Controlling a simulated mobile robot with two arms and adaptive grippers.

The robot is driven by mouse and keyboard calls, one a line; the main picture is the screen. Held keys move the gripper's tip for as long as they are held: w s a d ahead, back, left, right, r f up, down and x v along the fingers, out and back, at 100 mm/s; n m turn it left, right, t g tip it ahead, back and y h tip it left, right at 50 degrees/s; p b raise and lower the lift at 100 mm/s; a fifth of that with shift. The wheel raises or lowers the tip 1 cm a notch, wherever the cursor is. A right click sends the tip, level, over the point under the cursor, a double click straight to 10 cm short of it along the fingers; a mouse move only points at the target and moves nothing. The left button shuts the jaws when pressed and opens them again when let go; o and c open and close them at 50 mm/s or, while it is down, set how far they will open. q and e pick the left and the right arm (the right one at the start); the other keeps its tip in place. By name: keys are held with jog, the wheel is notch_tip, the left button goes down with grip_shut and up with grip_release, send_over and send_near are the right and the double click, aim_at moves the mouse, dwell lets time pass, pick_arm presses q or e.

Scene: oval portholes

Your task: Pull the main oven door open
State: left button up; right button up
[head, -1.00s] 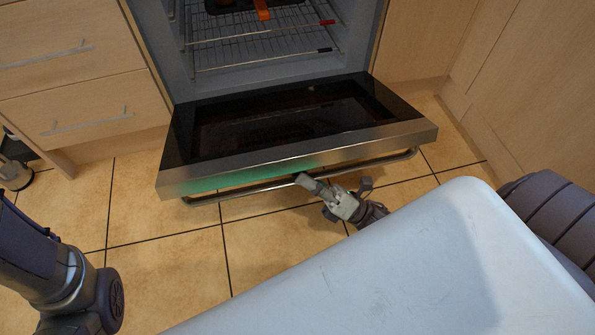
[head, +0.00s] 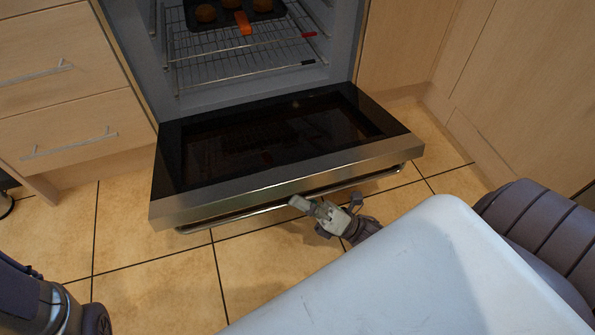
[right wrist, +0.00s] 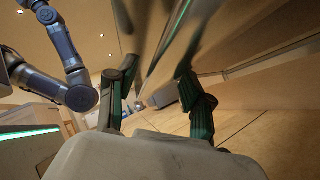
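The main oven door (head: 285,137) is folded down, close to level, with its dark glass inner side facing up. Its steel front edge (head: 290,183) carries a bar handle (head: 245,212) below it. My right gripper (head: 308,217) is at the handle's near side, one fingertip beside or touching the bar; I cannot tell which. In the right wrist view its two fingers (right wrist: 157,98) stand well apart, with nothing clearly gripped between them. My left arm shows at the lower left, but its gripper is out of the picture.
Inside the oven, a wire rack (head: 245,68) holds a dark tray (head: 222,22) with round brown items and an orange part (head: 243,22). Wooden drawers (head: 65,95) stand at left, and a wooden cupboard (head: 500,90) at right. Tiled floor (head: 150,275) is clear before the door.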

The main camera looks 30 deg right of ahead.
jog(key=shift+s+d+f, duration=0.15)
jog(key=v, duration=0.7)
dwell(0.6)
